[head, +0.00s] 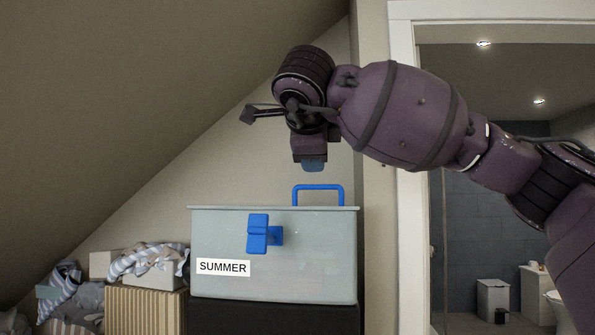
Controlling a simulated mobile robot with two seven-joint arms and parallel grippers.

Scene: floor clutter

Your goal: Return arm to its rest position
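My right arm, purple with dark bands, comes in from the right edge and reaches across the upper middle of the head view. My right gripper (313,164) points down at the end of it, above the lidded box and apart from its handle. Its fingers are seen edge-on, so I cannot tell whether they are open or shut. My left gripper is not in view.
A pale box (330,250) labelled SUMMER, with a blue handle (318,187) and blue latch (258,234), stands on a dark block (275,319). Clothes and boxes (145,272) lie at left under a sloped ceiling (130,80). A doorway (408,240) opens onto a bathroom at right.

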